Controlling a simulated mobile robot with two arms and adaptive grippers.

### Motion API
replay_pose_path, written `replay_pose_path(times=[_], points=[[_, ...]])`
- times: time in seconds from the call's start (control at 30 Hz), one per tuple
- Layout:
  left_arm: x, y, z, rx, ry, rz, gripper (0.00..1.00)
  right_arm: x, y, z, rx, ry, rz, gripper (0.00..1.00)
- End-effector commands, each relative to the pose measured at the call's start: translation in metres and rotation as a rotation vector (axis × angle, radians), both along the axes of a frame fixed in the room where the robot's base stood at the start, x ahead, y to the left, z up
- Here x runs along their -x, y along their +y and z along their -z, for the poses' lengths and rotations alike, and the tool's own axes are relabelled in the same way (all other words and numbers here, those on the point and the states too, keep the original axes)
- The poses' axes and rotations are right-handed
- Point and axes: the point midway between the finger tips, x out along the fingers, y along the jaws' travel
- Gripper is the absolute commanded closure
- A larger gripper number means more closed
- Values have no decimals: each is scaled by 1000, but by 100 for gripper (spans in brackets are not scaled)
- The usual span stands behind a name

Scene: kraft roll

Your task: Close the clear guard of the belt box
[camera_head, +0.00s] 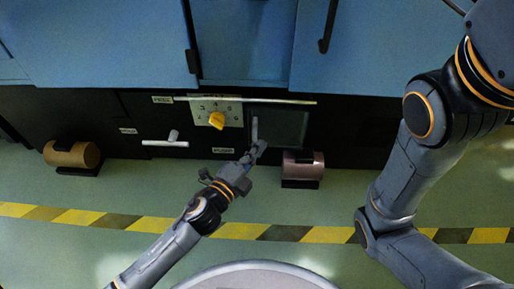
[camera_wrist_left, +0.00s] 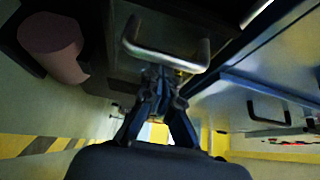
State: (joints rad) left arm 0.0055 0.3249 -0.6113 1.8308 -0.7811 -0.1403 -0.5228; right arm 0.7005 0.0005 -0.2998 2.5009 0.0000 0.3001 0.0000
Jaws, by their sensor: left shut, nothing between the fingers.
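The belt box's clear guard (camera_head: 285,128) is a dark see-through panel on the black cabinet front, right of the yellow knob. A pale upright handle (camera_head: 255,130) shows at its left side. In the left wrist view a metal bar handle (camera_wrist_left: 165,58) is close in front of the fingers. How far the guard stands open I cannot tell. My left gripper (camera_head: 259,149) is shut and empty, its tips near the lower end of the handle; whether they touch it I cannot tell. It also shows in the left wrist view (camera_wrist_left: 160,80). My right gripper is out of view.
A yellow knob (camera_head: 217,120) on a plate and a lever (camera_head: 165,142) are left of the guard. A long rail (camera_head: 245,100) runs above. A pinkish roll (camera_head: 303,166) and a brown roll (camera_head: 72,154) sit low in front. Blue panels are above; a striped floor line (camera_head: 125,222) crosses below.

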Motion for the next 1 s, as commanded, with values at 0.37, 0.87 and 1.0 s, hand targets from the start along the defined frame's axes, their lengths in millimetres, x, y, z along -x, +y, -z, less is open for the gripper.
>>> replay_pose_path(times=[0.37,0.87,1.0], points=[[0,55,-1,-5,2,-4,100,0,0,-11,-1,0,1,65],[-1,164,-1,-2,1,-3,100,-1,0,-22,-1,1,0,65],[0,176,0,-1,1,-3,100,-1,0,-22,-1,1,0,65]])
